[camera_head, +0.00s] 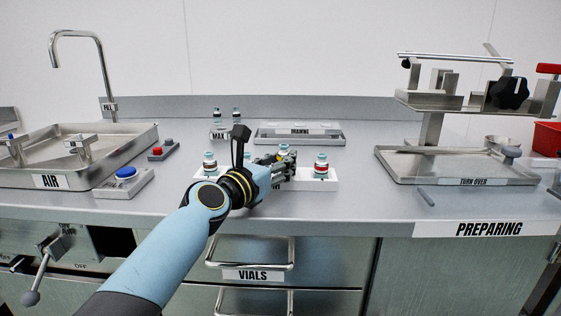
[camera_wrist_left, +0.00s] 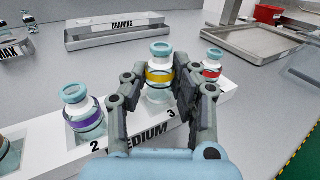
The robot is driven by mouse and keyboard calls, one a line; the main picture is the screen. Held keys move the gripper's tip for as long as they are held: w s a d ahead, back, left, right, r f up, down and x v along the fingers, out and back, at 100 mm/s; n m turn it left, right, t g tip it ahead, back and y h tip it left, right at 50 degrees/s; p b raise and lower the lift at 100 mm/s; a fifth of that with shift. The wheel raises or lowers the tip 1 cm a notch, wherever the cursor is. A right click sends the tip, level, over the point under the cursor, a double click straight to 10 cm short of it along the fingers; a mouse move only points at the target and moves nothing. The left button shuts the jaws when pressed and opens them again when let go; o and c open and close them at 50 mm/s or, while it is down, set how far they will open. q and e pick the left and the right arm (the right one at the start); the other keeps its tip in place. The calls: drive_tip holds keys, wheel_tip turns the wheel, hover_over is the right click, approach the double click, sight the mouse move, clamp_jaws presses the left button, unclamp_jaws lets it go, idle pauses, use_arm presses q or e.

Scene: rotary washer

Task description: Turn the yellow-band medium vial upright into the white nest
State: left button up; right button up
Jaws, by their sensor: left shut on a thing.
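The yellow-band vial (camera_wrist_left: 158,76) is between the fingers of my left gripper (camera_wrist_left: 161,88) in the left wrist view. It looks upright, with its pale neck and cap up. My left gripper (camera_head: 287,166) is shut on it, above the white rack (camera_head: 328,184) in the head view. The rack, marked MEDIUM (camera_wrist_left: 55,165), has the number 3 just in front of the vial. The vial's base meets or nearly meets the rack; I cannot tell whether it is seated. My right gripper is not in view.
A purple-band vial (camera_wrist_left: 86,120) and a red-band vial (camera_wrist_left: 211,66) stand on either side of the held vial. The DRAINING tray (camera_head: 340,137) and MAX rack (camera_head: 219,135) are behind. The TURN OVER tray (camera_head: 400,178) is right; a sink (camera_head: 110,170) is left.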

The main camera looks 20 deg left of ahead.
use_arm(q)
drive_tip(key=shift+f+b, duration=0.45)
drive_tip(key=shift+f, duration=0.1)
idle(0.4)
drive_tip(key=o, duration=1.3)
drive_tip(key=shift+s, duration=0.1)
drive_tip(key=shift+p+v, duration=0.5)
drive_tip(key=shift+v, duration=0.6)
drive_tip(key=shift+p+v, duration=0.5)
drive_tip(key=shift+v, duration=1.8)
